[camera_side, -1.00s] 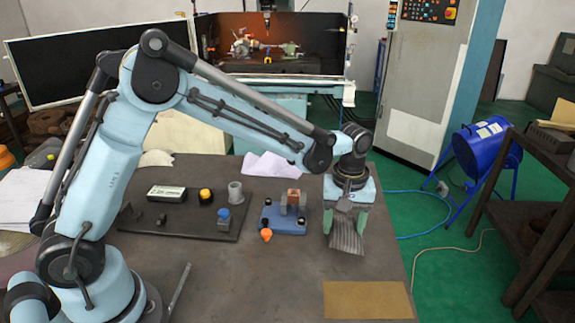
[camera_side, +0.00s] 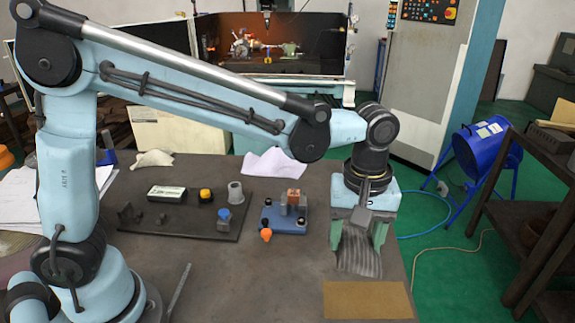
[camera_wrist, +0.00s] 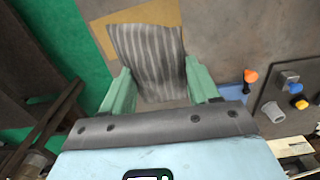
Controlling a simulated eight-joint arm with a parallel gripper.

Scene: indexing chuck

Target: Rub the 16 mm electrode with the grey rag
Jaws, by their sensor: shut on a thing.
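My gripper (camera_side: 357,232) has two green fingers and is shut on the grey striped rag (camera_side: 360,258). The rag hangs down between and below the fingers, over the right part of the table. In the wrist view the rag (camera_wrist: 148,48) spreads out past the green fingers. A copper-coloured block (camera_side: 293,194), which may be the 16 mm electrode, sits between grey jaws on a blue base (camera_side: 285,222), left of my gripper and apart from the rag. In the wrist view only part of the blue base (camera_wrist: 234,92) shows, and the copper block is hidden.
An orange-tipped piece (camera_side: 266,235) is at the blue base's front. A tan mat (camera_side: 368,300) lies at the front right.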

